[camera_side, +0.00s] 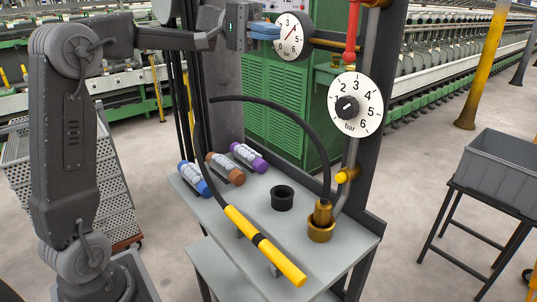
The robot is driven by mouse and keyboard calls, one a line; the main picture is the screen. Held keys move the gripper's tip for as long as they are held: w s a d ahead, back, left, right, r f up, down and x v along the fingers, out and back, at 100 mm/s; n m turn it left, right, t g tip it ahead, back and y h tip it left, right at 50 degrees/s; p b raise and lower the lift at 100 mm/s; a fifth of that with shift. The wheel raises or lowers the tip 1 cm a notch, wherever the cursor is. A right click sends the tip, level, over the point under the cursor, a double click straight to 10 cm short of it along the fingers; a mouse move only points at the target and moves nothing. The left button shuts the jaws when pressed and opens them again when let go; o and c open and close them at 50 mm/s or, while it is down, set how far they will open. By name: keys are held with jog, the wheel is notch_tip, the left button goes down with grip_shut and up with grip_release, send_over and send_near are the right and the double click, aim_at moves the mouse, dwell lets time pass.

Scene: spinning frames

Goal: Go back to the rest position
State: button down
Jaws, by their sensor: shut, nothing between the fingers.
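My gripper (266,32) is at the top centre, at the end of my raised arm. Its bluish fingers are shut and hold nothing. They point right, beside the left edge of the upper pressure gauge (293,36) in the picture. The gripper is well above the grey bench (330,247) and apart from the things on it.
On the bench lie blue (194,179), brown (225,168) and purple (249,157) bobbins, a black cup (283,198) and a yellow wand (265,246). A black hose (305,120) arches to a brass fitting (321,222). A dial (355,104) hangs right. A grey crate (500,172) stands far right.

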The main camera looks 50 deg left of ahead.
jog(key=s+d+f+y, duration=0.8)
jog(key=s+d+f, duration=0.1)
jog(key=s+f, duration=0.15)
jog(key=s+a+f+m+t+y, duration=0.2)
jog(key=s+a+f+y, duration=0.1)
jog(key=s+f+y, duration=0.5)
jog(key=s+f, duration=0.3)
jog(key=f, duration=0.1)
jog(key=shift+s+a+f, duration=0.15)
jog(key=shift+s+a, duration=0.05)
jog(key=shift+s, duration=0.2)
